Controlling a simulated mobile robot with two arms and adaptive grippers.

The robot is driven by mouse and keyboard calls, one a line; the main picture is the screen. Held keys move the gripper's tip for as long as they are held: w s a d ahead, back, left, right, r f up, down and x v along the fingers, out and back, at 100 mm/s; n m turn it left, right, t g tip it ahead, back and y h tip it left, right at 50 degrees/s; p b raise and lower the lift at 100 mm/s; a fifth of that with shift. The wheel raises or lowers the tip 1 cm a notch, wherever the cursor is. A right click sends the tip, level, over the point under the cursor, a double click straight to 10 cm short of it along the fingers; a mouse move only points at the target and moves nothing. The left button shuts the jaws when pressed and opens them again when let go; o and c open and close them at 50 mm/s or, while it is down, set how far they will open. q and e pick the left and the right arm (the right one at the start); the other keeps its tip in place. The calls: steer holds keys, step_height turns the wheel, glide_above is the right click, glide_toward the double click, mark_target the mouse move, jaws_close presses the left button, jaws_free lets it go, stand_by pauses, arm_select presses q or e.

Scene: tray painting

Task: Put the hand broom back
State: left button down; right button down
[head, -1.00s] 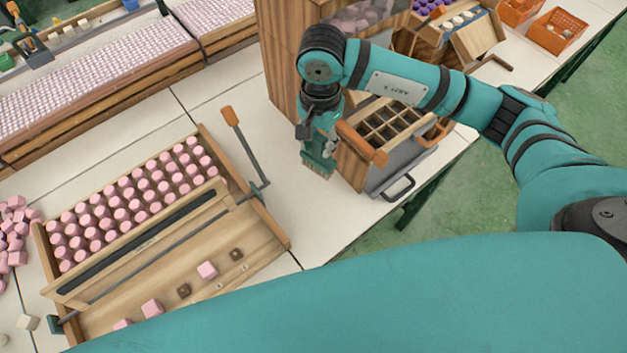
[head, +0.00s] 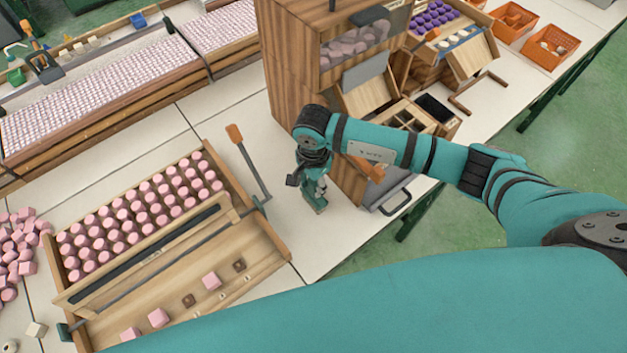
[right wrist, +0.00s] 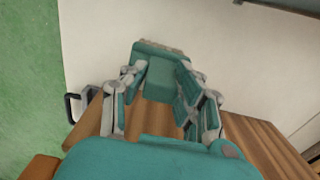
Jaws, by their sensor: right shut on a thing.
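My right gripper (head: 314,188) hangs over the pale bench, left of the wooden dispenser stand. It is shut on the hand broom (head: 318,206), a small teal block whose lower end points down toward the bench top. In the right wrist view the gripper (right wrist: 165,92) closes around the broom (right wrist: 159,78) from both sides, and a short beige bristle edge shows at its far end. I cannot tell whether the bristles touch the bench. My left gripper is not in view.
A wooden tray (head: 262,232) with rows of pink-topped pieces lies left of the gripper, with an orange-handled lever (head: 250,160) at its corner. The tall striped wooden stand (head: 290,60) rises behind. Pale bench top is free around the broom. Orange bins (head: 551,48) stand far right.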

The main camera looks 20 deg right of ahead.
steer(key=shift+f, duration=0.15)
steer(key=c, duration=1.4)
jaws_free()
steer(key=o, duration=0.4)
steer(key=shift+r, duration=0.65)
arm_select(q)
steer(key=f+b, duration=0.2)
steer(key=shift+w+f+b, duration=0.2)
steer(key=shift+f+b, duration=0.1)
arm_select(e)
step_height(320, 180, up, 11)
steer(key=shift+s, duration=0.1)
